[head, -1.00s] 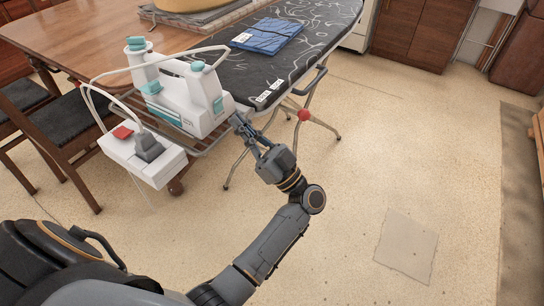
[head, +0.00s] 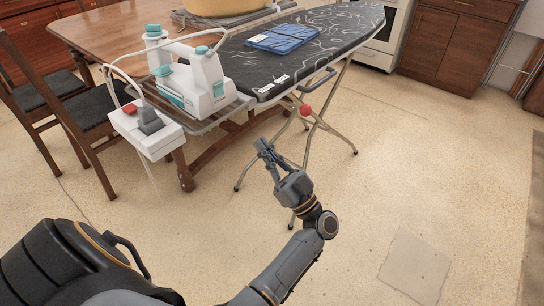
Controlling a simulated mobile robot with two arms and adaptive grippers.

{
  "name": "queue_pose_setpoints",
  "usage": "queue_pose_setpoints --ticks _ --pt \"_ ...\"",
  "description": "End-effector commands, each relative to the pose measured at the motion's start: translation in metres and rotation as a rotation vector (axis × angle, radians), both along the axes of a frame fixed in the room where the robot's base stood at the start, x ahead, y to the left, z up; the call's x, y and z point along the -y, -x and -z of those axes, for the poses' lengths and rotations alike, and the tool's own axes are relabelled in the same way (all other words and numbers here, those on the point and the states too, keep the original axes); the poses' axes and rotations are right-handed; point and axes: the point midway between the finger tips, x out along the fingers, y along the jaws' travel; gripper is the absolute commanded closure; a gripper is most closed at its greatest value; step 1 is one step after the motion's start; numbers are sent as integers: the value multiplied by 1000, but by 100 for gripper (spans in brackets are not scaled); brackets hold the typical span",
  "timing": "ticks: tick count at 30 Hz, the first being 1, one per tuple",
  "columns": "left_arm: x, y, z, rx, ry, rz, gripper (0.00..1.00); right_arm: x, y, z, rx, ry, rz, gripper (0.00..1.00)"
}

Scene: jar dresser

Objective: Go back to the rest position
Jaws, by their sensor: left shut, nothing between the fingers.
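My left gripper (head: 266,152) is shut and empty. It hangs over the open floor in front of the ironing board (head: 330,40), apart from the board and from the white and teal steam iron (head: 203,78). My left arm reaches in from the bottom of the head view. My right gripper is not in view.
The iron stands on the rack at the board's near end, beside a white unit with a red switch (head: 130,109). A folded blue cloth (head: 283,39) lies on the board. A wooden table (head: 110,30) and dark chairs (head: 92,107) stand left. Floor at right is clear.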

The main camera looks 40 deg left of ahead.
Motion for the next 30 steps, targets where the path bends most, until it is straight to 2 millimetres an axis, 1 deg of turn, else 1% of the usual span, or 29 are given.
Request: queue_pose_setpoints --ticks 5,19,22,23,26,29,30 --pt "-1 0 2 0 0 0 100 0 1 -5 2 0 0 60" --pt "-1 0 2 0 1 0 100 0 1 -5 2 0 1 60" --pt "0 -3 1 -5 -8 24 100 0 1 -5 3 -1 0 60" --pt "0 -5 0 -8 -15 43 100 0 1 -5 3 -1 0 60" --pt "5 -19 -3 -35 -51 170 100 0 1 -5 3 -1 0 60" --pt "18 -40 -5 -90 -99 376 100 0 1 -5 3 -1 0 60" --pt "26 -49 -5 -120 -113 470 100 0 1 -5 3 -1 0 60"
